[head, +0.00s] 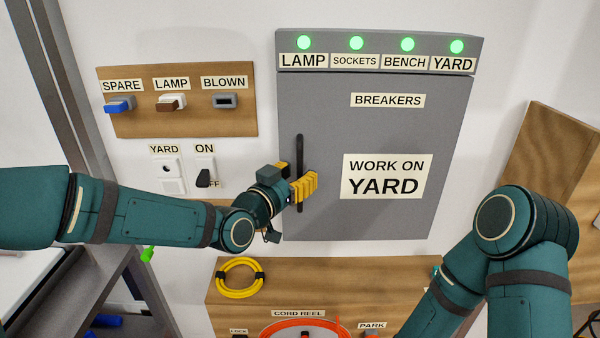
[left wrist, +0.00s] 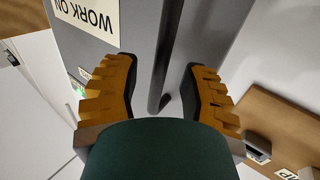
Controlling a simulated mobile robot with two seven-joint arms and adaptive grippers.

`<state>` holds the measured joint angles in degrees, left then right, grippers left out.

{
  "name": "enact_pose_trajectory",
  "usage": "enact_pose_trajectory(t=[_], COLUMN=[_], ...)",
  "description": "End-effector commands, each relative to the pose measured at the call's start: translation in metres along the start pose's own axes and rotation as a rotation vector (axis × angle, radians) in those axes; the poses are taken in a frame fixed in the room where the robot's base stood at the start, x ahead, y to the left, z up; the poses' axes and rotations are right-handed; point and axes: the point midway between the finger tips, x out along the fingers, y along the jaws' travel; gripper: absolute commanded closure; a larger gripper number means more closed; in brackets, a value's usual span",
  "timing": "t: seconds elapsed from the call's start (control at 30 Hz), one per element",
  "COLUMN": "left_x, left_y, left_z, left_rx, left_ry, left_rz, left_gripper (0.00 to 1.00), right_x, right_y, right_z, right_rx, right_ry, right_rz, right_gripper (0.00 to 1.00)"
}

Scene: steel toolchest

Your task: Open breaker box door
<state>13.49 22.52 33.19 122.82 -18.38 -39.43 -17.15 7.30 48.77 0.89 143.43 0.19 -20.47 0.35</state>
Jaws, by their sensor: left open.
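The grey breaker box door (head: 400,130) is shut, with labels BREAKERS and WORK ON YARD on it. A black upright bar handle (head: 299,148) is at the door's left edge. My left gripper (head: 296,179) is open at the handle's lower half, with yellow fingers. In the left wrist view, the handle (left wrist: 167,50) runs between the two spread fingers of the gripper (left wrist: 162,85), with a gap on each side. I cannot tell how deep the handle sits between them. My right arm shows at the lower right; its gripper is out of view.
Four green lights are lit along the box top (head: 380,43). A wooden board (head: 190,128) with labelled plugs hangs to the left, above a socket and switch (head: 203,178). Below are a yellow cable coil (head: 240,278) and an orange cord reel (head: 305,322).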

Motion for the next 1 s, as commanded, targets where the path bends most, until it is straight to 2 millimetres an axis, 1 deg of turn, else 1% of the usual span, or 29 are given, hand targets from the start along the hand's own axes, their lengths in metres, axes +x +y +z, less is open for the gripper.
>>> enact_pose_trajectory(t=[0.1, 0.2, 0.5, 0.57, 0.6, 0.63, 1.0], left_x=[0.01, 0.014, 0.015, 0.015, 0.015, 0.015, 0.015], left_y=[0.0, 0.0, 0.0, 0.0, 0.0, 0.0, 0.002], left_z=[0.0, 0.0, 0.0, 0.0, 0.0, 0.0, 0.001], left_rx=[0.0, 0.0, 0.0, 0.0, 0.0, 0.0, 0.0], left_ry=[-0.001, -0.001, -0.001, -0.001, -0.001, -0.001, 0.0], left_rz=[0.001, 0.001, 0.0, 0.0, 0.0, 0.0, -0.002], left_gripper=[0.57, 0.57, 0.57, 0.78, 0.92, 1.0, 1.0], right_x=[-0.001, -0.001, -0.001, -0.001, -0.001, -0.001, 0.001], right_y=[0.0, 0.0, 0.0, 0.0, 0.0, 0.0, 0.0], right_z=[0.0, 0.0, -0.001, -0.001, -0.001, -0.001, 0.0], right_rx=[0.0, 0.0, 0.0, 0.0, 0.0, 0.0, 0.0], right_ry=[0.001, 0.001, 0.001, 0.001, 0.001, 0.001, 0.0], right_rz=[0.0, 0.0, 0.0, 0.0, 0.0, 0.0, 0.0], right_gripper=[0.53, 0.53, 0.53, 0.53, 0.53, 0.53, 0.53])
